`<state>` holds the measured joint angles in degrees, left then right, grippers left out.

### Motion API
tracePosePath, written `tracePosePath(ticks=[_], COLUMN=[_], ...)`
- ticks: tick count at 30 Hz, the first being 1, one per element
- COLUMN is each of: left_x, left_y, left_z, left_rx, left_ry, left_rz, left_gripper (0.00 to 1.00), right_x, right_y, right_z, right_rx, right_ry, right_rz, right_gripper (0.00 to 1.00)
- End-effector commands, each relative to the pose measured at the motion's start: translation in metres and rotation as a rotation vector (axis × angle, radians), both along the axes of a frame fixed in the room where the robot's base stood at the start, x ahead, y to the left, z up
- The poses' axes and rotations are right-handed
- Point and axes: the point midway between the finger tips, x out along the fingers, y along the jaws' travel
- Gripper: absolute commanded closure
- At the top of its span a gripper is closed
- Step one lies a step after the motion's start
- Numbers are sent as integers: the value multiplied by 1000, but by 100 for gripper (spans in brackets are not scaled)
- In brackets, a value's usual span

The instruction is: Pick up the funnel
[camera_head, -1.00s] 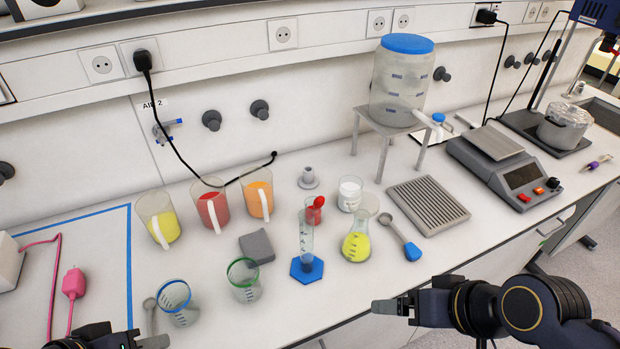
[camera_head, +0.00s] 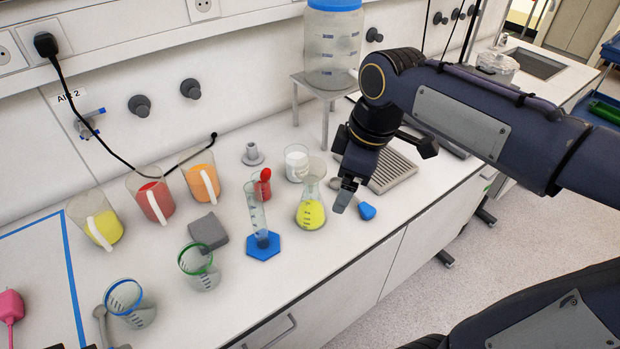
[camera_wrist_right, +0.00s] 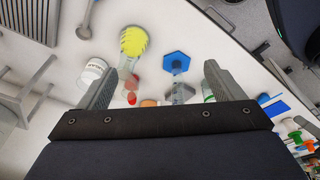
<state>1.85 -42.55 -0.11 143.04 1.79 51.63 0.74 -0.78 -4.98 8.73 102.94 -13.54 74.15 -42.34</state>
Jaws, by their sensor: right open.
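I cannot tell for certain which thing is the funnel. A small grey piece (camera_head: 252,155) with a wide foot and narrow top stands at the back of the bench. A clear flared top (camera_head: 315,168) also shows above the flask of yellow liquid (camera_head: 310,214); I cannot tell whether it is a separate piece. My right gripper (camera_head: 343,196) is open and empty, pointing down just right of the flask. In the right wrist view its fingers (camera_wrist_right: 160,88) are spread, with the yellow flask (camera_wrist_right: 133,41) beyond. My left gripper (camera_head: 108,347) barely shows at the bottom edge.
A blue-footed measuring cylinder (camera_head: 263,245), red-topped item (camera_head: 264,178) and white container (camera_head: 297,162) crowd the flask. Several jugs and beakers stand left. The front bench edge is clear.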

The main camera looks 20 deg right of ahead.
Motion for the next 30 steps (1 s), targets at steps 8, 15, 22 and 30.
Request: tracePosePath(ticks=[8, 15, 22, 30], left_x=[0, 0, 0, 0], left_y=[0, 0, 0, 0], left_z=[-25, -28, -28, -24], left_rx=[0, 0, 0, 0], left_ry=[0, 0, 0, 0], left_rz=[0, 0, 0, 0], left_gripper=[65, 65, 65, 65], right_x=[98, 121, 121, 125], right_y=[20, 25, 24, 24], right_z=[-21, -32, -57, -95], right_rx=[-163, -189, -189, -188], right_ry=[100, 132, 134, 133], right_rz=[571, 721, 721, 720], right_gripper=[12, 12, 12, 12])
